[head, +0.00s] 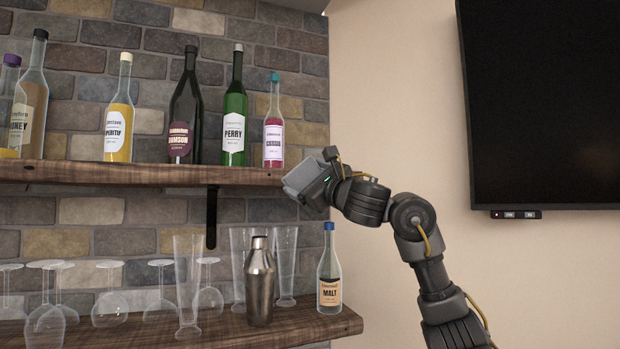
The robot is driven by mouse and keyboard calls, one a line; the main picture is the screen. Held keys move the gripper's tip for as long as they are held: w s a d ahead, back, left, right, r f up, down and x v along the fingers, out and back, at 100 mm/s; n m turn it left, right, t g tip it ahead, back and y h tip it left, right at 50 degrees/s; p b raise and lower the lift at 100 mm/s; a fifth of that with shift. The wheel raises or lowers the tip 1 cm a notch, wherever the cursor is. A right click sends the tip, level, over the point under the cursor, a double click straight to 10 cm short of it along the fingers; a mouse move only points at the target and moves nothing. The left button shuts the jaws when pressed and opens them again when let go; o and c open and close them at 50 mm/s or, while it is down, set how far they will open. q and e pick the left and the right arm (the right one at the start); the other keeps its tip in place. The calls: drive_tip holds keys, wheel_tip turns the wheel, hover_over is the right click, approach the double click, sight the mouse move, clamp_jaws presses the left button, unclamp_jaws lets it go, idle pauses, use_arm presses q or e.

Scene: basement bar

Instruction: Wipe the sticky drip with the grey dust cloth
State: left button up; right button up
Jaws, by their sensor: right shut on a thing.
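My right gripper (318,187) is at the right end of the upper wooden shelf, close to its front edge. It is shut on the grey dust cloth (300,174), a small light grey bundle at its fingertips. The cloth overlaps the shelf's end in the picture; I cannot tell whether it touches the wood. I cannot make out the sticky drip; the cloth and gripper hide part of the shelf end. My left gripper is out of view.
The upper shelf (130,173) holds several bottles; a pink-labelled bottle (273,141) stands nearest the cloth. The lower shelf (335,323) holds glasses, a metal shaker (260,283) and a blue-capped bottle (329,270) below my gripper. A dark screen (545,100) hangs at right.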

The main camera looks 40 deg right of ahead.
drive_tip(key=shift+w+d, duration=0.2)
drive_tip(key=shift+w, duration=0.3)
drive_tip(key=d, duration=0.1)
drive_tip(key=s+d+p, duration=0.1)
drive_tip(key=d, duration=0.1)
drive_tip(key=shift+s+d, duration=0.2)
idle(0.3)
drive_tip(key=shift+d+p, duration=0.3)
drive_tip(key=shift+d, duration=0.3)
drive_tip(key=shift+s+d+r+p, duration=0.1)
drive_tip(key=shift+s+d+p, duration=0.15)
drive_tip(key=shift+d, duration=0.25)
drive_tip(key=shift+s+d+p, duration=0.15)
drive_tip(key=shift+d+p, duration=0.1)
drive_tip(key=shift+d, duration=0.2)
